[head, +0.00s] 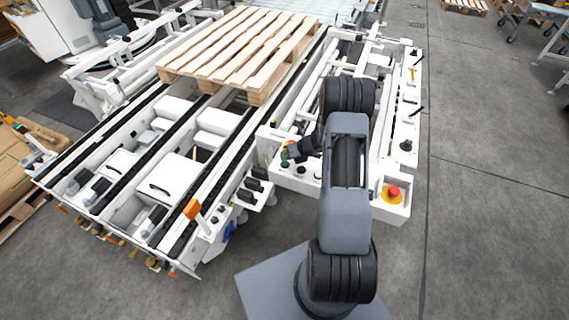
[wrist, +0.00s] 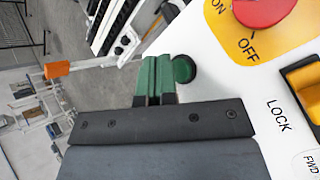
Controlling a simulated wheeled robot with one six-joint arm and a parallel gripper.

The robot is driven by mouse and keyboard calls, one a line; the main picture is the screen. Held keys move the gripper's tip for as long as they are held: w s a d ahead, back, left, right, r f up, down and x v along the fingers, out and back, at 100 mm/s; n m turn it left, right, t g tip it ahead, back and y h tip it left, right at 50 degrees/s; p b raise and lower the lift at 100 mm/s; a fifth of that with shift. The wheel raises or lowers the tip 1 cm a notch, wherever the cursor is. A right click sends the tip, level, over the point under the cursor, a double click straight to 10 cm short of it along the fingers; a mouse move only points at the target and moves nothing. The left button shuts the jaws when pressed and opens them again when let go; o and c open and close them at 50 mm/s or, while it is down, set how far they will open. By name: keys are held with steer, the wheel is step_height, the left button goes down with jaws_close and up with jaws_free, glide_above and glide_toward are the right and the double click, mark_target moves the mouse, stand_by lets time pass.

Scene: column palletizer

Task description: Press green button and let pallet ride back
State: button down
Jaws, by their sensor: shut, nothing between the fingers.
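The green button (wrist: 184,69) is a dark green round cap on the white control panel (wrist: 225,85). In the wrist view my gripper (wrist: 158,62) has its green fingertips shut together with nothing between them. They appear just left of the button; whether they touch it I cannot tell. In the head view my gripper (head: 289,152) is over the panel's left part, and the button area is partly hidden by it. The wooden pallet (head: 240,50) lies flat on the far part of the conveyor (head: 110,165), behind the panel.
A red knob on a yellow ON/OFF plate (wrist: 245,40) and a yellow switch (wrist: 303,88) sit near the green button. A red stop button (head: 393,192) is at the panel's near right corner. Open grey floor (head: 480,200) lies to the right.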

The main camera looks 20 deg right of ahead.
steer(key=shift+f, duration=0.2)
stand_by(0.4)
steer(key=shift+f+b, duration=0.25)
steer(key=shift+b, duration=0.15)
